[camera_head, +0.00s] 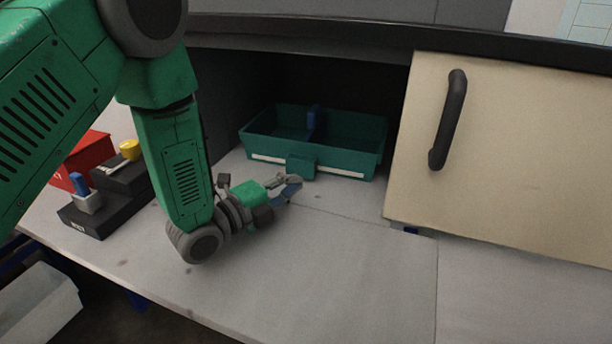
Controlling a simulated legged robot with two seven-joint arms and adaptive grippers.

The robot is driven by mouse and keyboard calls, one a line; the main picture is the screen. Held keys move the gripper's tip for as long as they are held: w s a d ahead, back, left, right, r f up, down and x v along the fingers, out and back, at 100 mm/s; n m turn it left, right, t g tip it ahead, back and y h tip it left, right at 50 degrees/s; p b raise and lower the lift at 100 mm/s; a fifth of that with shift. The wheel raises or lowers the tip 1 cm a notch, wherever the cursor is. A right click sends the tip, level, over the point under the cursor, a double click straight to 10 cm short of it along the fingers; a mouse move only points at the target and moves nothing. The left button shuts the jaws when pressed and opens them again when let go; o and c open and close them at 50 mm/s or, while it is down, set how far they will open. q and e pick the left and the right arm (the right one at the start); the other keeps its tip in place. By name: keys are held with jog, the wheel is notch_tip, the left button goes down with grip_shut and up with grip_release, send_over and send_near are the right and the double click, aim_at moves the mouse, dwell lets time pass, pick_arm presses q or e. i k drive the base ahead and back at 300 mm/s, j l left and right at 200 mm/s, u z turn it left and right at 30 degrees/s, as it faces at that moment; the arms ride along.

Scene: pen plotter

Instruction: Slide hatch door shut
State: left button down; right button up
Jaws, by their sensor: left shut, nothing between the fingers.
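The hatch door (535,155) is a cream panel with a dark upright handle (449,120), at the right of the head view. It stands to the right of a dark opening, which is uncovered. My left gripper (291,187) is shut and empty, low over the grey surface in front of the opening. It is to the left of the door and apart from both door and handle. My right gripper does not show.
A teal divided bin (347,166) sits inside the opening, just beyond my left gripper. A black stand (97,216) with small items and a red box (93,150) are at the left. A pale bin (42,300) is at the lower left. The front right surface is clear.

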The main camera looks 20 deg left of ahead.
aim_at(507, 153)
jog(key=k, duration=1)
